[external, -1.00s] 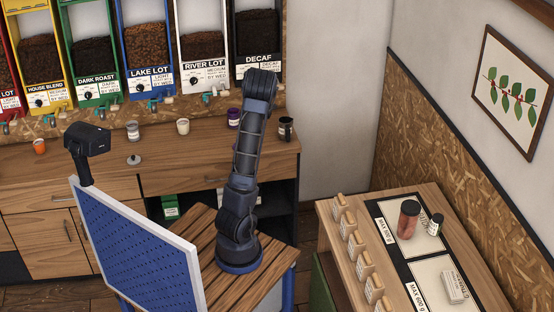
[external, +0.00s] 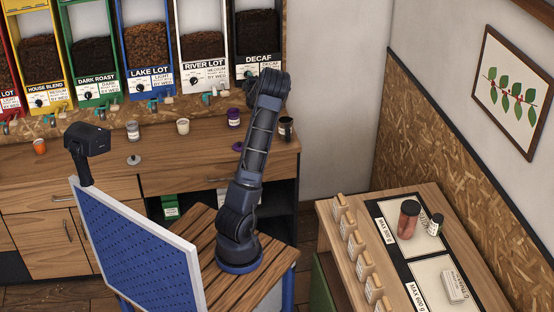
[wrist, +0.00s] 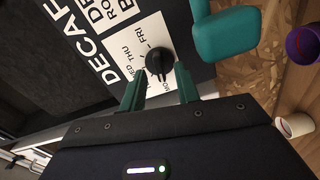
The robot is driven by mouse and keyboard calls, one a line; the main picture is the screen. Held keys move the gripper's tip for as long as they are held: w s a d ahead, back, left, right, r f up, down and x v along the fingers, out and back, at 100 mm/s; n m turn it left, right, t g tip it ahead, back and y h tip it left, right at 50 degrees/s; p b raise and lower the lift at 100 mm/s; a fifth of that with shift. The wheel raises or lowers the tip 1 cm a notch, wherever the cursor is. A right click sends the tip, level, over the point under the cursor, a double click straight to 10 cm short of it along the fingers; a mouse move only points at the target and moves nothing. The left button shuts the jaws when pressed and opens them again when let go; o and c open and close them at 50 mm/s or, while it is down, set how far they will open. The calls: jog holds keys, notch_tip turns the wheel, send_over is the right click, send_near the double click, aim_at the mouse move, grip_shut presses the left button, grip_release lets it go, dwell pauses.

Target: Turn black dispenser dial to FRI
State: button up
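The black DECAF dispenser (external: 259,27) stands at the right end of the dispenser row. Its black dial (wrist: 158,62) shows in the wrist view on a white label with day names, THU and FRI among them. The dial's exact pointing direction is hard to tell. My gripper (wrist: 159,77) is open, with its two teal fingers on either side of the dial's near side. The dial lies just beyond the fingertips, and I cannot tell whether they touch it. In the external view my arm hides the dial and most of the gripper.
A teal dispenser outlet (wrist: 226,36) is close beside the right finger. A purple jar (external: 234,117), a white cup (external: 183,126) and a dark mug (external: 286,129) stand on the counter below. The LAKE LOT dispenser (external: 147,45) and others stand to the left.

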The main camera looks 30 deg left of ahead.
jog(key=shift+w+a, duration=0.3)
jog(key=shift+a, duration=0.05)
grip_shut()
jog(key=shift+m, duration=0.4)
jog(key=shift+w+d+m, duration=0.1)
jog(key=shift+m, duration=8.6)
jog(key=shift+r, duration=0.1)
